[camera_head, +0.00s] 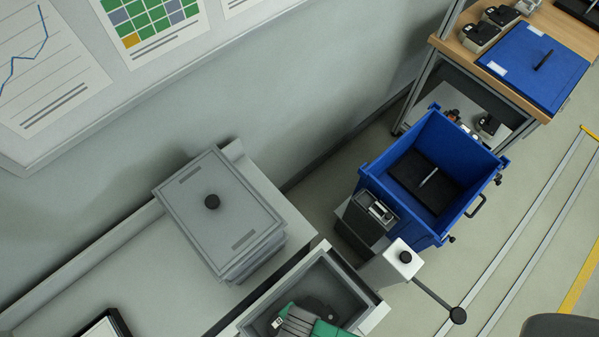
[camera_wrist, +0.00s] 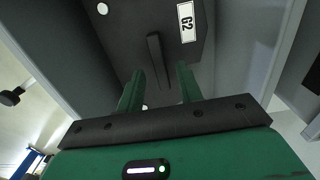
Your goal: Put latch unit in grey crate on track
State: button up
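An open grey crate (camera_head: 343,273) stands at the bottom middle of the head view. My green gripper (camera_wrist: 161,70) reaches down into it. In the wrist view its two green fingers are apart, with a gap between them. A dark flat piece (camera_wrist: 192,60) with a raised black bar (camera_wrist: 154,52) and a white "G2" label (camera_wrist: 186,22) lies beyond the fingertips, inside grey walls. The bar's near end lines up with the gap; contact cannot be told. I cannot tell whether this piece is the latch unit. My arm hides part of the crate's inside.
A blue crate (camera_head: 375,182) to the right holds a black plate with a light handle. A small dark device (camera_head: 379,211) sits beside it. A white post with a black-knobbed lever (camera_head: 404,258) stands near the grey crate. A lidded grey crate (camera_head: 226,207) stands on the left bench.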

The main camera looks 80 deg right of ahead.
jog(key=shift+r, duration=0.1)
notch_tip(320, 180, up, 13)
jog(key=p, duration=0.1)
dwell(0.5)
